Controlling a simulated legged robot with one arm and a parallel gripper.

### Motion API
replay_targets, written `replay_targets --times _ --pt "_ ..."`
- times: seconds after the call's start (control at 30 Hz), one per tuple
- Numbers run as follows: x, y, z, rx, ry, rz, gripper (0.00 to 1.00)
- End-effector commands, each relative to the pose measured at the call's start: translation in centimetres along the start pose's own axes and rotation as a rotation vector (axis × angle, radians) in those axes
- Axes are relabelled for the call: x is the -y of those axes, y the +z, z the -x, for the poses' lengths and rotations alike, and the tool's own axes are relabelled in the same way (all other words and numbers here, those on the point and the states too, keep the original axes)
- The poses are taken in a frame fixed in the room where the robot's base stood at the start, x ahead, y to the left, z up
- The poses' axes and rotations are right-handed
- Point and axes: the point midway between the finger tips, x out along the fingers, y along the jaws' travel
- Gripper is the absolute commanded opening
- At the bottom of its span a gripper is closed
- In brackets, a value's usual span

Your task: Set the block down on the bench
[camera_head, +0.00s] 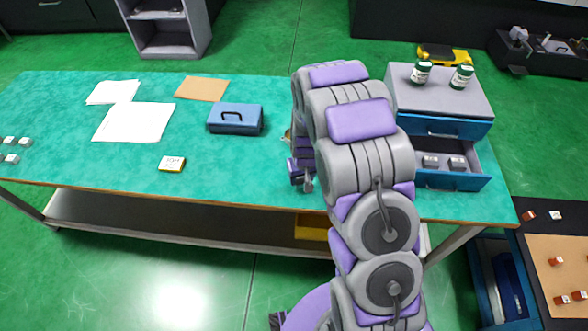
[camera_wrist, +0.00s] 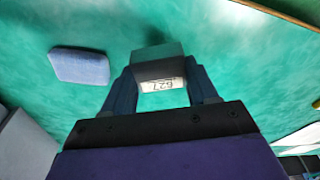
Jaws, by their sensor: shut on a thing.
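In the wrist view the block (camera_wrist: 156,65) is a dark grey cuboid with a white printed label on its near face. My gripper (camera_wrist: 162,92) is shut on it, one dark finger on each side. Green bench surface shows around it; I cannot tell whether the block touches the bench. In the head view my gripper (camera_head: 303,182) is over the green bench (camera_head: 265,165), left of the drawer unit, mostly behind my arm. The block cannot be made out there.
A blue-grey pad (camera_wrist: 79,67) lies left of the block. The drawer unit (camera_head: 440,95) has an open drawer (camera_head: 455,181) holding two grey blocks, with two jars on top. A blue box (camera_head: 235,119), labelled yellow-edged box (camera_head: 172,164) and papers (camera_head: 134,122) lie left. Bench between is clear.

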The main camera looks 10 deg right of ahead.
Motion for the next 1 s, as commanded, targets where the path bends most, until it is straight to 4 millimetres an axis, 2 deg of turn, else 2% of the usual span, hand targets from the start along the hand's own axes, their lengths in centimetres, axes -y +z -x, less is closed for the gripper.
replay_targets --times 0.03,0.2,0.4,0.6,0.8,1.0 --pt "0.1 -1.1 -0.3 -0.005 0.0 0.001 0.05" --pt "0.3 -3.8 -0.9 -0.006 0.0 0.002 0.05" --pt "0.2 -5.3 -1.3 -0.002 -0.002 -0.001 0.05" --pt "0.3 -6.2 -1.4 -0.005 -0.002 0.0 0.05" --pt "0.4 -5.5 -4.5 0.0 -0.001 0.001 0.05" --pt "0.4 -5.4 -4.8 -0.001 -0.001 0.0 0.05"
